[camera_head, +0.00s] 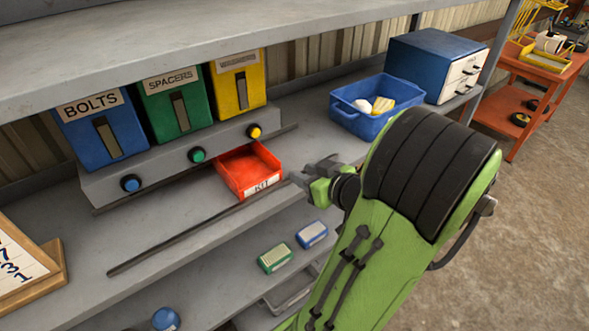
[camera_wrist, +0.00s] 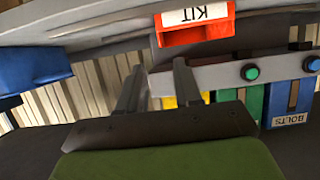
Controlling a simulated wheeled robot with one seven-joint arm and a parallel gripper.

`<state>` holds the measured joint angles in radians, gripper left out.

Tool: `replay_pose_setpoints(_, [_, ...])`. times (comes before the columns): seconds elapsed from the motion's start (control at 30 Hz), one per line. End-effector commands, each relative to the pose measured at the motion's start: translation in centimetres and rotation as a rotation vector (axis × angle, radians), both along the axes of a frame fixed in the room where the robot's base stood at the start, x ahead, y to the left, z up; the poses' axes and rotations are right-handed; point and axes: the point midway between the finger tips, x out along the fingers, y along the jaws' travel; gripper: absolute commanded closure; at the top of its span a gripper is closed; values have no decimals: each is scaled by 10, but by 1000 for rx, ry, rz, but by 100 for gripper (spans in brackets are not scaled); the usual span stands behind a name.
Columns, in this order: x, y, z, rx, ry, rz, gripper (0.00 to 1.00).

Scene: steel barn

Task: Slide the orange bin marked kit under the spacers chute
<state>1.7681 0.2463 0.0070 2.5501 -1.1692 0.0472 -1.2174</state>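The orange-red bin marked KIT (camera_head: 262,187) sits on the shelf below the yellow chute (camera_head: 238,88), right of the green SPACERS chute (camera_head: 175,103). The blue BOLTS chute (camera_head: 102,130) is at the left. My gripper (camera_head: 312,172) is just right of the bin, low over the shelf. The wrist view is upside down and shows the bin's KIT label (camera_wrist: 195,16) beyond the fingers. There my gripper (camera_wrist: 158,75) has its two fingers apart with nothing between them. Whether a finger touches the bin cannot be told.
Blue, green and yellow buttons (camera_head: 197,154) line the grey panel under the chutes. A dark rail (camera_head: 190,233) runs along the shelf front. A blue crate (camera_head: 352,117) with items stands behind my gripper. The shelf left of the bin, before the panel, is clear.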

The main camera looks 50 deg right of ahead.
Motion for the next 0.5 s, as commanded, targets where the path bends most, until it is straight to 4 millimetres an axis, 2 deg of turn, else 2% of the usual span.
replay_pose_setpoints(0.2, [37,-8,-9,12,-1,9,66])
replay_pose_setpoints(0.37, [57,-14,-16,10,-3,8,66])
replay_pose_setpoints(0.5, [79,-21,-30,1,2,7,66])
